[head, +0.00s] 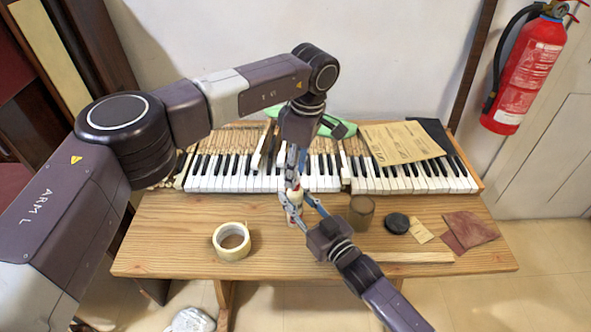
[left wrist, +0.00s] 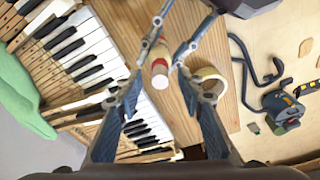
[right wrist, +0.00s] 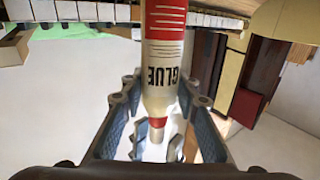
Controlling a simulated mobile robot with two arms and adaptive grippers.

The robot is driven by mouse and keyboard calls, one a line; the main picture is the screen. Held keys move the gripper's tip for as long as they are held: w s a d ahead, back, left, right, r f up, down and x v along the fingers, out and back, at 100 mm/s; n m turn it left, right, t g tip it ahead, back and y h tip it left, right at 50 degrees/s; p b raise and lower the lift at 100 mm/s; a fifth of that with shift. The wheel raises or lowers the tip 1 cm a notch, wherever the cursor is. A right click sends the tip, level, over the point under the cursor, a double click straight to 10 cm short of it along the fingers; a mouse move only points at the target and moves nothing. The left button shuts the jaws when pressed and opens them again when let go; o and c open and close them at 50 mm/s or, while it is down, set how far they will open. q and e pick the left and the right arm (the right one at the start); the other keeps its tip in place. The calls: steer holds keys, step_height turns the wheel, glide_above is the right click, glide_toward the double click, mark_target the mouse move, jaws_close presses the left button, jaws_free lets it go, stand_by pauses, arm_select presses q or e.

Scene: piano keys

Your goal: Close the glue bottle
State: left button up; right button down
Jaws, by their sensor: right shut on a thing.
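The glue bottle (head: 295,197) is a slim pale bottle with a red-edged label, held upright above the table's front middle. My right gripper (head: 303,208) is shut on it from the lower right. In the right wrist view the bottle (right wrist: 160,85) appears inverted, its red collar and pale tip at the lower end. My left gripper (head: 292,176) hangs just above the bottle, fingers downward. In the left wrist view the bottle's pale round top (left wrist: 160,81) lies between the spread left fingers. I cannot tell whether that top is a cap or nozzle.
The wooden table (head: 180,240) carries a tape roll (head: 231,241), a brown jar (head: 361,214), a dark round tin (head: 397,223) and sandpaper (head: 472,229). Piano keys (head: 225,173) run behind both grippers. A wooden strip (head: 410,257) lies near the front edge. Bare table lies left of the tape.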

arm_select(q)
step_height(320, 180, up, 12)
steer(key=d, duration=0.1)
steer(key=shift+s+d, duration=0.2)
steer(key=shift+s, duration=0.05)
steer(key=shift+f, duration=0.1)
arm_select(e)
steer(key=c, duration=1.4)
jaws_free()
steer(key=v, duration=1.2)
steer(key=shift+f, duration=0.1)
